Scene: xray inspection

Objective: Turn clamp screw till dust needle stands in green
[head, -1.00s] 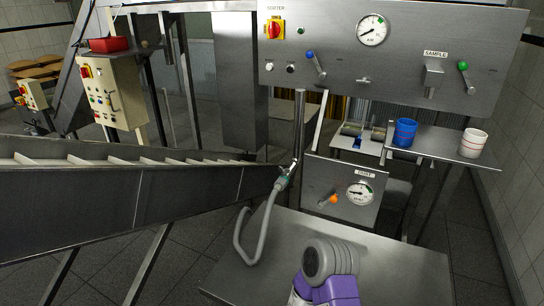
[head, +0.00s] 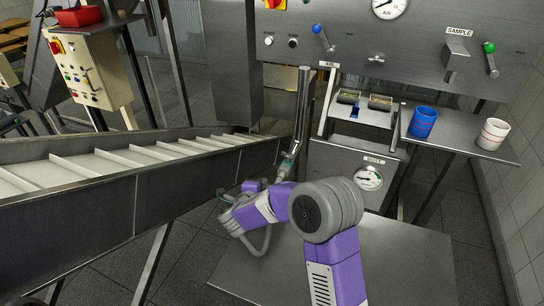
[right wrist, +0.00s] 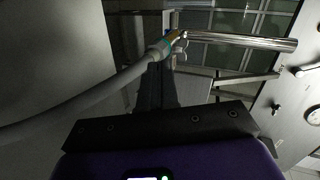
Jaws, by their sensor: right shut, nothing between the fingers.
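The dust gauge (head: 368,178) is on the lower grey panel. Its needle seems to point left, away from the green patch at the upper right, but it is small. My right gripper (right wrist: 161,72) is shut and empty, a little short of the connector. My left gripper is not in view.
The conveyor (head: 110,195) runs along the left. My right forearm passes over the steel table (head: 400,260). The control panel (head: 400,45) spans the back.

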